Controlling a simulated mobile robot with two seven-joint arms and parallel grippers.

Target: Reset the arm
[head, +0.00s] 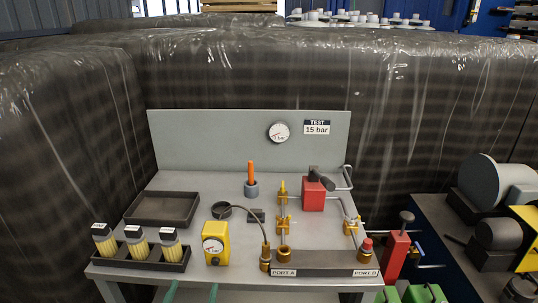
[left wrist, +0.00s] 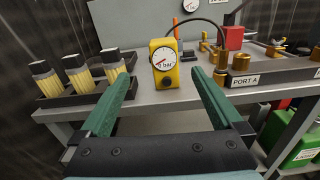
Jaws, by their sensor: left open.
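My left gripper (head: 192,291) shows at the bottom edge of the head view, in front of the bench's front edge. Its two green fingers are apart. In the left wrist view the left gripper (left wrist: 163,78) is open, with nothing between its fingers. Beyond the fingertips, a yellow gauge unit (head: 216,244) stands upright on the bench, apart from the gripper; it also shows in the left wrist view (left wrist: 165,66). My right gripper is in neither view.
The grey bench (head: 204,184) carries a black rack of yellow cartridges (head: 139,248), an empty dark tray (head: 163,208), a port block (head: 325,262) and a red valve block (head: 313,195). Green containers (left wrist: 294,132) stand low at the right. Dark wrapped stacks (head: 250,70) close off the back.

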